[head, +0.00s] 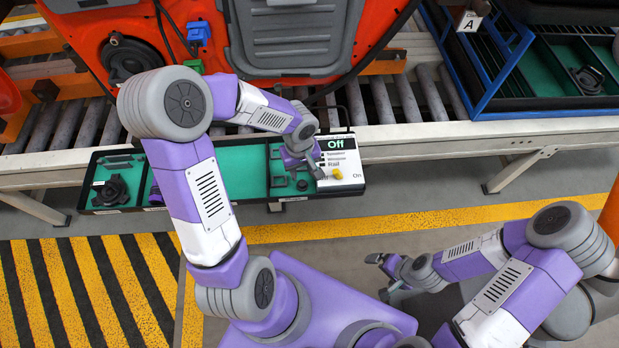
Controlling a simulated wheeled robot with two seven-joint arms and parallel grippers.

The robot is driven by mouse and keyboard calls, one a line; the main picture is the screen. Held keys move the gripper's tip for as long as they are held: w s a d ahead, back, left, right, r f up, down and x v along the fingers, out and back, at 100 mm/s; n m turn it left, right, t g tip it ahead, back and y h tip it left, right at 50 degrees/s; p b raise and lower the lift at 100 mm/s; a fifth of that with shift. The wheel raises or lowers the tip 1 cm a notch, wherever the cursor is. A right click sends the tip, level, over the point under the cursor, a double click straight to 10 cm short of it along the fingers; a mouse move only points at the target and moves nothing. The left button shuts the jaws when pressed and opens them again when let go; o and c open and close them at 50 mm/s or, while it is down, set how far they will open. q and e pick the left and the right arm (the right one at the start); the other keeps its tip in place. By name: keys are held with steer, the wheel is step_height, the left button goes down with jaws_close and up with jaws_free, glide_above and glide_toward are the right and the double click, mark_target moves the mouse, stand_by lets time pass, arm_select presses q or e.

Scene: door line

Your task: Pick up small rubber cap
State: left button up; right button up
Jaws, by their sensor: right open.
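My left gripper (304,172) points down over the right green compartment of a black parts tray (225,206). Its fingers are small and partly merge with the parts below, so I cannot tell whether they are open or hold something. Small dark pieces (279,181) lie in that compartment beside the gripper. I cannot tell which of them, if any, is the rubber cap. My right gripper (383,274) is open and empty above the floor, well away from the tray.
A white panel (343,160) marked Off and On, with a small yellow piece (338,173), is at the tray's right end. A dark round part (112,190) lies in the left compartment. Behind are a roller conveyor (400,95), an orange door (300,40) and a blue-framed bin (540,70).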

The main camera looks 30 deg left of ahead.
mark_target(302, 183)
arm_select(q)
steer(key=shift+w+a+f, duration=0.1)
steer(key=shift+a+f, duration=0.15)
steer(key=shift+a, duration=0.05)
steer(key=f+b, duration=0.1)
steer(key=f, duration=0.2)
steer(key=f+b, duration=0.2)
steer(key=f, duration=0.1)
steer(key=shift+d+f, duration=0.2)
steer(key=shift+f, duration=0.1)
steer(key=shift+c, duration=0.5)
jaws_close()
